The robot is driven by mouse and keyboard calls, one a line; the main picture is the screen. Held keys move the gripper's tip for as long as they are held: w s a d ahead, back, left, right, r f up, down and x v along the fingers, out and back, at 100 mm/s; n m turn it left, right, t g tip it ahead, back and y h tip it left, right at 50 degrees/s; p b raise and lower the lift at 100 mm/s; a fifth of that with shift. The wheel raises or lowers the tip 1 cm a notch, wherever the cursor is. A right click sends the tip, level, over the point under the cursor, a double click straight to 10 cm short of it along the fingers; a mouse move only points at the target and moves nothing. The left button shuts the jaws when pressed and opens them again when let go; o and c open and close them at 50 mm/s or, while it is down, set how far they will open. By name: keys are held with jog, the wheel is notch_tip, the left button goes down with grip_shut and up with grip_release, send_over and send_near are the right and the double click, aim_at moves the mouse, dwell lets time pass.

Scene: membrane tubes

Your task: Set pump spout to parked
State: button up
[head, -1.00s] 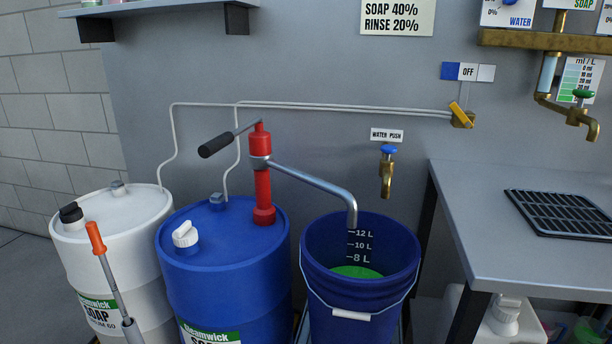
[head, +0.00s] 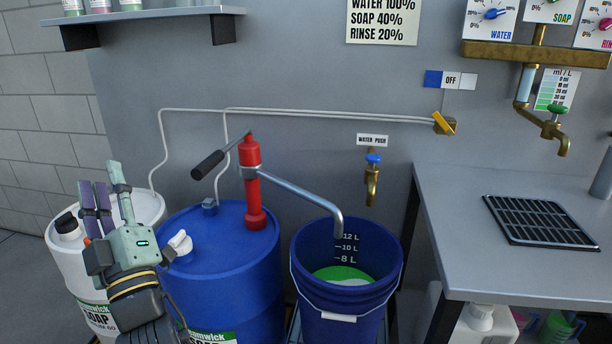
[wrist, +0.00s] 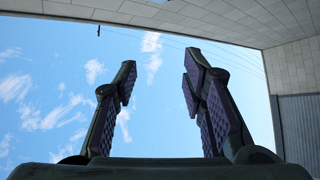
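The pump is a red hand pump (head: 252,186) with a black-gripped handle (head: 208,164), standing on the blue drum (head: 213,257). Its grey metal spout (head: 300,194) reaches right, and its bent-down tip is over the blue bucket (head: 345,298). Green and white contents show in the bucket. My gripper (head: 106,186) is raised at the lower left, in front of the white drum and left of the pump, fingers pointing up. In the wrist view my gripper (wrist: 158,85) is open and empty, with only sky and walls beyond its fingers.
The white drum (head: 150,206) stands at left, partly hidden by my gripper. A water tap (head: 372,186) is above the bucket's right side. A grey counter (head: 455,245) with a black grate (head: 540,220) is at right. Thin pipes run along the wall behind the pump.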

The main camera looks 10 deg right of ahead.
jog(key=w+d+f+h+p, duration=0.2)
jog(key=w+d+f+h, duration=0.2)
jog(key=w+d+h, duration=0.4)
jog(key=g+h+p, duration=0.4)
jog(key=g+h, duration=0.2)
jog(key=h, duration=0.3)
send_near(308, 200)
jog(key=shift+m, duration=0.3)
jog(key=p+x, duration=0.2)
jog(key=x, duration=0.9)
jog(key=shift+d, duration=0.15)
jog(key=shift+c, duration=0.2)
grip_shut()
